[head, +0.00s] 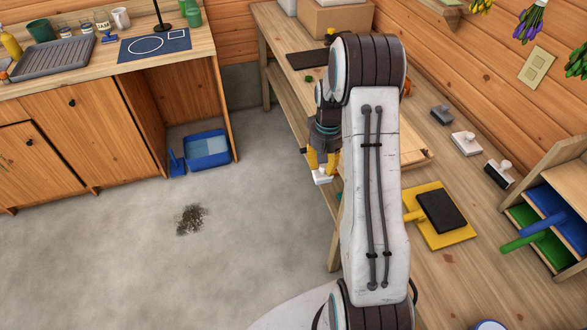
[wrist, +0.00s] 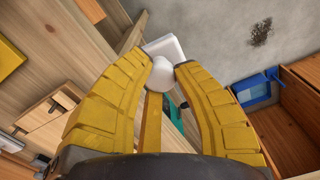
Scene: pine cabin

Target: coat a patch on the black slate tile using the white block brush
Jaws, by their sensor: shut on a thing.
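My gripper (head: 322,168) has yellow fingers and hangs out past the wooden bench's left edge, over the floor. It is shut on the white block brush (head: 321,178), gripping its round white knob; the block (wrist: 172,47) shows beyond the fingertips in the wrist view. The brush's underside is hidden. A black slab (head: 441,211) lies on a yellow sheet on the bench, right of my arm. Another dark flat panel (head: 307,59) lies at the bench's back end. I cannot tell surely which is the slate tile.
Grey (head: 441,115), whitish (head: 466,143) and black (head: 498,174) knobbed blocks stand along the bench's right side. A rack (head: 555,205) with blue and green handled tools is at far right.

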